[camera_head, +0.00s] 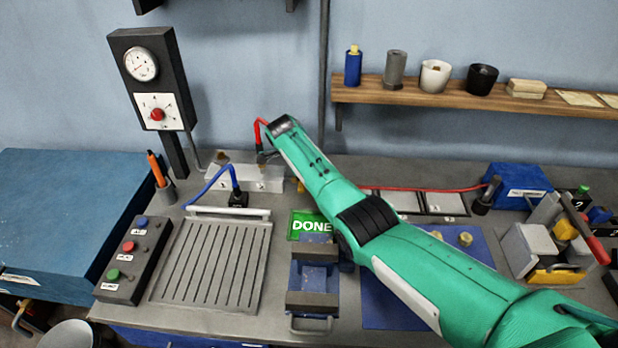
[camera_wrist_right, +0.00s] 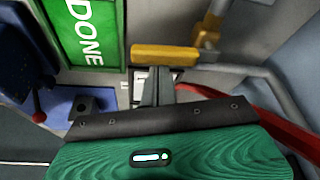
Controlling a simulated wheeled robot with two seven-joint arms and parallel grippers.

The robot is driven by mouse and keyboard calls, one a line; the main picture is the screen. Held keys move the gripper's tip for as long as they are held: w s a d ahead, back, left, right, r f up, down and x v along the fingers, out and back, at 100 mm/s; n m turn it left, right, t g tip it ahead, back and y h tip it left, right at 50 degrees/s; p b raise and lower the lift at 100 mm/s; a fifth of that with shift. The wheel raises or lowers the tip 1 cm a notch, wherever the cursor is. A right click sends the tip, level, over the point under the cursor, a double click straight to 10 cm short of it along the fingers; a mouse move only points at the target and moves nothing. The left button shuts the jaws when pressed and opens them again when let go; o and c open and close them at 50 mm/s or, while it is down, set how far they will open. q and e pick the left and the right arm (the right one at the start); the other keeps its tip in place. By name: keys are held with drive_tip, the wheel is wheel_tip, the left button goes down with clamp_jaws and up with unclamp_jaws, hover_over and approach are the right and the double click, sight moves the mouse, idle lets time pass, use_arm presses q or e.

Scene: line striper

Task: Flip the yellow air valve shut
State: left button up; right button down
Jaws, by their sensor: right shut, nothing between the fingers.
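The yellow air valve handle (camera_wrist_right: 165,55) shows in the right wrist view as a flat bar lying crosswise, just beyond the fingertips. Its right end meets a brass-yellow fitting (camera_wrist_right: 208,35) beside a grey pipe (camera_wrist_right: 240,72). My right gripper (camera_wrist_right: 157,80) is shut and empty, with its narrow fingers pointing at the middle of the handle. I cannot tell whether they touch it. A small yellow piece (camera_head: 300,186) shows at the arm's left edge. My left gripper is out of view.
The green DONE sign (camera_head: 308,226) lies left of my arm, behind the blue vise (camera_head: 314,272). A red hose (camera_wrist_right: 285,118) curves close to the gripper's right side. A white block (camera_head: 255,176) stands at the back. The grooved plate (camera_head: 212,262) is clear.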

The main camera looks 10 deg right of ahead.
drive_tip(key=shift+a, duration=0.3)
idle(0.5)
drive_tip(key=shift+d, duration=0.1)
